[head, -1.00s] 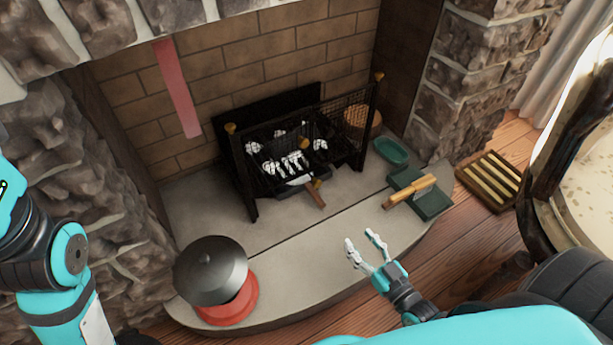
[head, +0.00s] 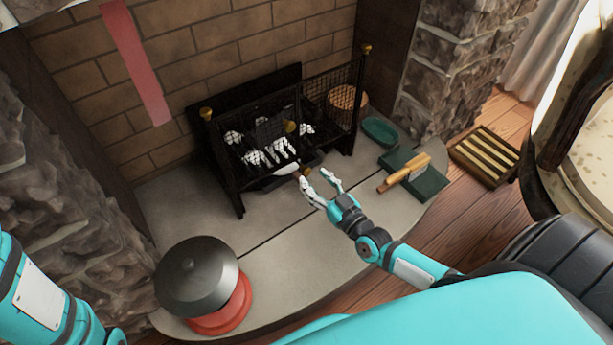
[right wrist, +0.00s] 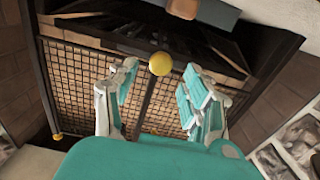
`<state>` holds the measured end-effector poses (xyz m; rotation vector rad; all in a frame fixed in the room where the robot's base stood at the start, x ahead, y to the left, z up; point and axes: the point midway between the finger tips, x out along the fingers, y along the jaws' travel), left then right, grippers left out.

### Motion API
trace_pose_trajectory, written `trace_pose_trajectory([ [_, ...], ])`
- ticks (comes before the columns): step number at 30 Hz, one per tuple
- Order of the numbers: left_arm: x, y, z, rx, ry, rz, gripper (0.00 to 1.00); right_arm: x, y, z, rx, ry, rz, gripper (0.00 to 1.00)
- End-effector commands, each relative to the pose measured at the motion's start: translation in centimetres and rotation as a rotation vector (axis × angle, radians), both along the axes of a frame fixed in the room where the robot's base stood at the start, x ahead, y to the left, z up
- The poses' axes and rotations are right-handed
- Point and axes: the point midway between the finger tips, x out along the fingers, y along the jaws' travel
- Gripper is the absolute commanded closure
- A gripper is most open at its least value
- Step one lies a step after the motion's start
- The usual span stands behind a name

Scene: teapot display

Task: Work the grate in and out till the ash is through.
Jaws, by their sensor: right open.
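The black fire grate (head: 245,185) stands on the hearth, with mesh sides and brass knobs. White lumps (head: 262,156) lie in it. A pale tray (head: 285,168) shows under its front. My right gripper (head: 315,181) is open and empty at the grate's front, by a small brass piece (head: 306,171); the wooden handle below is mostly hidden by it. In the right wrist view the open fingers (right wrist: 160,78) have a brass knob (right wrist: 160,64) between them in the picture; contact cannot be told. My left gripper is out of view.
A dark lid on a red pot (head: 218,318) stands at the hearth's front left. A teal dish (head: 381,131) and a green board with a wooden-handled tool (head: 408,172) lie right. A slatted wooden rack (head: 486,156) is on the floor. The hearth's front middle is clear.

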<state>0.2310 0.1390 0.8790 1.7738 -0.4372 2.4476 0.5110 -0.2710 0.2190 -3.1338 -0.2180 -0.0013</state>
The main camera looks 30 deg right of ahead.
Motion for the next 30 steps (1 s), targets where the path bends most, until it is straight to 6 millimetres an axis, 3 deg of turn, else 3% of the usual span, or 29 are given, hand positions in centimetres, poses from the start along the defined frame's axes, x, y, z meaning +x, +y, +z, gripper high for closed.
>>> trace_pose_trajectory([
  [3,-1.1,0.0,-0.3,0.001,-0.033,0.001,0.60,2.2,0.3,-0.3,0.002,-0.002,0.000,0.50],
  [9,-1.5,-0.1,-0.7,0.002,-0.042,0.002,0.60,4.1,0.6,-0.1,0.001,-0.001,0.000,0.50],
  [20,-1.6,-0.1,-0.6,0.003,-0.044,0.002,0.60,4.5,0.6,0.0,0.000,0.002,0.000,0.52],
  [30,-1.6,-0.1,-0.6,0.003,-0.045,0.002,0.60,4.5,0.6,0.0,0.000,0.001,0.000,0.96],
])
